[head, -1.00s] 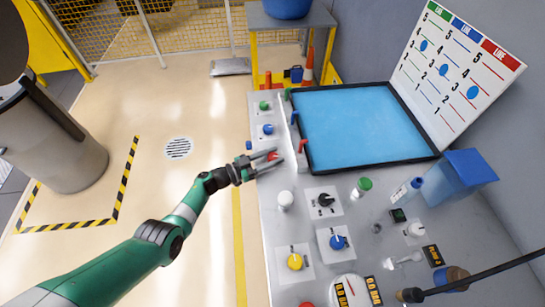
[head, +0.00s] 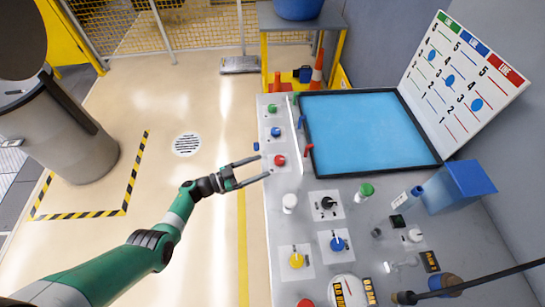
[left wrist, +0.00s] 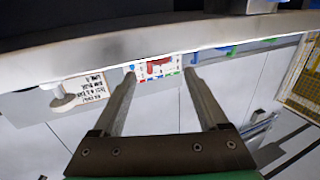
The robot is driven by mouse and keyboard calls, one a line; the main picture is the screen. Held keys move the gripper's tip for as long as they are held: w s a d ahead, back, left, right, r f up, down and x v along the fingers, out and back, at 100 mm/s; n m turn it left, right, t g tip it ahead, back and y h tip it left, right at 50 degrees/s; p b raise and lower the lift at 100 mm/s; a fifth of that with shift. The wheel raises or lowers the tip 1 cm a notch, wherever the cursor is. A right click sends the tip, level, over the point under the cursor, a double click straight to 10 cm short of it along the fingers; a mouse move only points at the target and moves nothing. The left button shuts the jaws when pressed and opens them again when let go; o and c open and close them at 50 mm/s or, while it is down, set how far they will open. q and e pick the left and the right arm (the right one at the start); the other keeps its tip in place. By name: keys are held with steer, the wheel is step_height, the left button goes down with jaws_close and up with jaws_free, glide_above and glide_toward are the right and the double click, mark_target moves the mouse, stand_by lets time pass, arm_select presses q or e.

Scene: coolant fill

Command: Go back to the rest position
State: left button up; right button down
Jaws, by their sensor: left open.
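My left gripper (head: 266,167) is open and empty in the head view. Its fingers point right, at the left edge of the grey console (head: 290,257), just short of the red button (head: 280,160). I cannot tell whether a fingertip touches the console. In the left wrist view the two fingers (left wrist: 160,80) are spread apart with nothing between them, below a pale curved edge. My right gripper is in neither view.
The console carries a green button (head: 272,108), a blue button (head: 275,132), knobs, bottles and a blue-surfaced tray (head: 365,130). A level board (head: 462,80) leans behind. A grey column (head: 75,135) stands left. The floor between column and console is open.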

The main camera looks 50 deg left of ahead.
arm_select(q)
steer(key=v, duration=0.3)
steer(key=shift+s, duration=0.3)
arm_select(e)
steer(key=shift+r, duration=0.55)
